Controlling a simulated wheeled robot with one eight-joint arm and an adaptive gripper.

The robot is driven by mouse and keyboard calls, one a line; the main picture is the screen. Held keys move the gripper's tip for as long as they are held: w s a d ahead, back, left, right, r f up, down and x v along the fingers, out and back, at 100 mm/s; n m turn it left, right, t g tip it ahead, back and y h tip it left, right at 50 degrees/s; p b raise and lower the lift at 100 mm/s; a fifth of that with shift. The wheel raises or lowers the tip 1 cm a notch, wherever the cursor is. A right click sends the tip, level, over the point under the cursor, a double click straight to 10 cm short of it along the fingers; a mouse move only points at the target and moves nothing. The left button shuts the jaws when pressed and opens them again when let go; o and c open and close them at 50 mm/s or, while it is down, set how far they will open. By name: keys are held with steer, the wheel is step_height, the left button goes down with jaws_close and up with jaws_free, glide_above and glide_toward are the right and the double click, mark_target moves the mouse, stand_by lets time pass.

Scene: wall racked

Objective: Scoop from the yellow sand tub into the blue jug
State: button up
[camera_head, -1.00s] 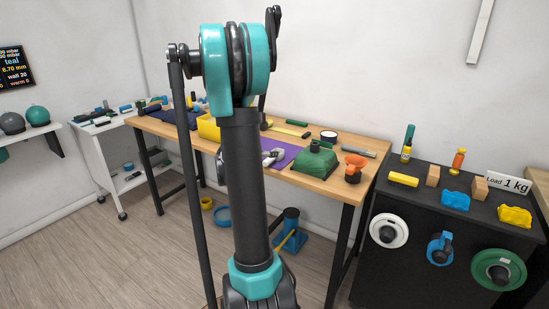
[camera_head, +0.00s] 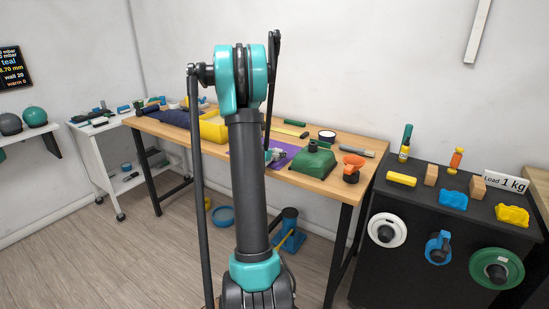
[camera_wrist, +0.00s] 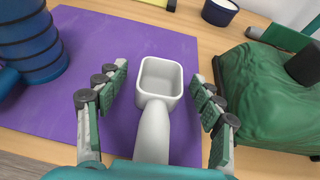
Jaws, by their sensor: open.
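In the wrist view a pale grey scoop (camera_wrist: 152,125) with a square bowl lies on the purple mat (camera_wrist: 110,32), its handle toward me. My gripper (camera_wrist: 161,80) is open, with one finger on each side of the scoop and visible gaps between. A ribbed blue vessel (camera_wrist: 28,45), seemingly the blue jug, stands on the mat at the left and is cut off by the frame edge. In the head view the yellow tub (camera_head: 212,130) sits on the wooden bench left of the mat, partly behind my arm. Its contents are not visible. My arm hides the jug there.
A green lumpy object (camera_wrist: 268,95) with a dark knob stands close right of my gripper. An orange funnel-like piece (camera_head: 353,161) is farther right on the bench. A dark round container (camera_wrist: 220,10) lies beyond the mat. A black cabinet (camera_head: 400,275) stands at the right.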

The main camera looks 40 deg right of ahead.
steer(key=c, duration=1.4)
steer(key=shift+r, duration=0.1)
